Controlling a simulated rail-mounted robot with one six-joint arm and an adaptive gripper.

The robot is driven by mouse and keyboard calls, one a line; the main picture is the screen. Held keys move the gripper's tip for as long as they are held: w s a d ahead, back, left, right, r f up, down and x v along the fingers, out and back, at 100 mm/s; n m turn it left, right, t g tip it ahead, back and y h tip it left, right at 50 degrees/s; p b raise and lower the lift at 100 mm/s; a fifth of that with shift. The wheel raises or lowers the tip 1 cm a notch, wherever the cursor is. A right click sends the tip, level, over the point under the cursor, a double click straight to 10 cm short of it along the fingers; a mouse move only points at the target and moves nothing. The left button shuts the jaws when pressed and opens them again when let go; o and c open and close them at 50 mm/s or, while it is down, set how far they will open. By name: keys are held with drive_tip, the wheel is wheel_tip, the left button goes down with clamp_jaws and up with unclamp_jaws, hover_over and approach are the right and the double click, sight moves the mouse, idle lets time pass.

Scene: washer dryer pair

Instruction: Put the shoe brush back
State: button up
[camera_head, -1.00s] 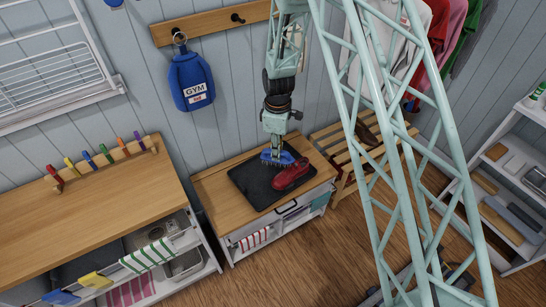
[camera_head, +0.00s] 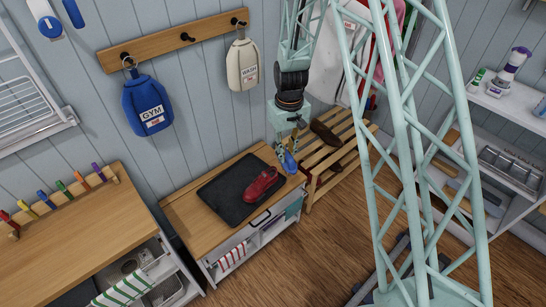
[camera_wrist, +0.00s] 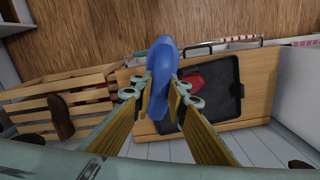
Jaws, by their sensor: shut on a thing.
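The blue shoe brush (camera_wrist: 161,80) is between the fingers of my gripper (camera_wrist: 158,90) in the wrist view. My gripper (camera_head: 289,142) is shut on the brush and holds it above the right end of the wooden bench top; the brush (camera_head: 289,161) also shows below the fingers in the head view. The red shoe (camera_head: 261,185) sits on the black tray (camera_head: 220,203) on the bench (camera_head: 180,209). In the wrist view, the brush partly hides the red shoe (camera_wrist: 194,82). The brush's bristles cannot be made out.
A slatted wooden rack (camera_head: 340,152) with brown shoes (camera_head: 324,131) stands right of the bench. A white shelf unit (camera_head: 505,120) stands far right. Blue (camera_head: 148,103) and cream (camera_head: 242,63) bags hang on a wall rail. A counter (camera_head: 80,235) with coloured pegs stands left.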

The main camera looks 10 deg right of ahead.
drive_tip(key=shift+s+d+r+m, duration=0.2)
drive_tip(key=shift+d+r+m, duration=0.05)
drive_tip(key=shift+d+m, duration=0.25)
drive_tip(key=shift+s+d+r+m, duration=0.25)
drive_tip(key=shift+d+m, duration=0.2)
drive_tip(key=shift+d, duration=0.15)
drive_tip(key=shift+s+d+r+m, duration=0.2)
drive_tip(key=shift+d+m, duration=0.25)
drive_tip(key=shift+d, duration=0.1)
